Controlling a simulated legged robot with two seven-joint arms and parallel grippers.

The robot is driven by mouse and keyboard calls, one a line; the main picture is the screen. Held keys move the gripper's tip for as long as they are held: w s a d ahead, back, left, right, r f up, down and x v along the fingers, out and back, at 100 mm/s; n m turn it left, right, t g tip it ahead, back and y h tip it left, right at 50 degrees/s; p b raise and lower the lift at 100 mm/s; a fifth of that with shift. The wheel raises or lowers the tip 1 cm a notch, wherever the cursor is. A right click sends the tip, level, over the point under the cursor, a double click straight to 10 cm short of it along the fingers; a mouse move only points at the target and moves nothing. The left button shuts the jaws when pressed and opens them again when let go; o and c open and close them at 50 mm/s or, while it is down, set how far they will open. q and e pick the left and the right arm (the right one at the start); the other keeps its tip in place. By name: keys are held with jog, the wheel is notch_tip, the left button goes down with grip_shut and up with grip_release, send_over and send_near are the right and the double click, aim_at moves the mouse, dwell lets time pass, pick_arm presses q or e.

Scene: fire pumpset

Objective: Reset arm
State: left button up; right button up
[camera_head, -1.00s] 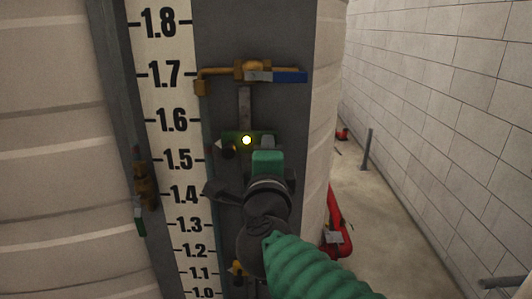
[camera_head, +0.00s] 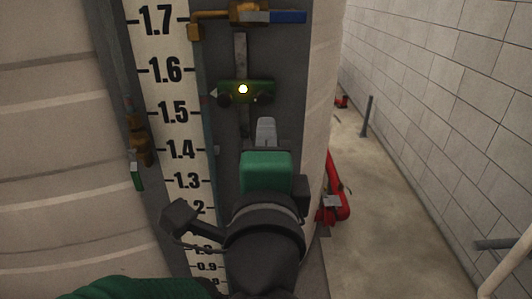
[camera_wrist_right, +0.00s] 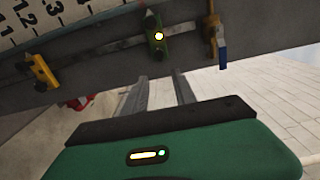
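My right gripper (camera_head: 265,131) points up the grey panel in the head view, below a green fitting (camera_head: 243,91) with a lit round lamp. In the right wrist view its two grey fingers (camera_wrist_right: 159,90) stand apart with nothing between them, so it is open and empty. The green fitting (camera_wrist_right: 157,37) shows beyond the fingertips there, clear of them. My wrist hides the lower panel in the head view. A green part of my arm shows at the bottom left of that view. My left gripper is not in view.
A brass valve with a blue handle (camera_head: 288,17) is above the fitting. A white number scale (camera_head: 170,90) runs down the left of the panel. Red pipework (camera_head: 335,195) stands low to the right. The floor (camera_head: 390,190) by the block wall is largely clear.

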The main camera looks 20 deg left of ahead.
jog(key=shift+s+d, duration=0.1)
jog(key=shift+s, duration=0.25)
jog(key=w+d+f+n+g, duration=0.2)
jog(key=w+d+f+n, duration=0.2)
jog(key=f, duration=0.5)
jog(key=w+d+f+n+g+b, duration=0.1)
jog(key=w+d+f+n, duration=0.2)
jog(key=f, duration=0.6)
jog(key=w+d+f+n+g, duration=0.2)
jog(key=w+d+f+n, duration=0.2)
jog(key=f, duration=0.5)
jog(key=s+d+f+n+g+h, duration=0.2)
jog(key=s+d+f+g, duration=0.3)
jog(key=s+d+f, duration=0.3)
jog(key=s+d+f+n+g+h+b, duration=0.1)
jog(key=s+d+f, duration=0.7)
jog(key=f, duration=0.8)
jog(key=d+n+g+h, duration=0.1)
jog(key=d+g+h, duration=0.1)
jog(key=d+g, duration=0.1)
jog(key=shift+d+g, duration=0.35)
jog(key=shift+g, duration=0.05)
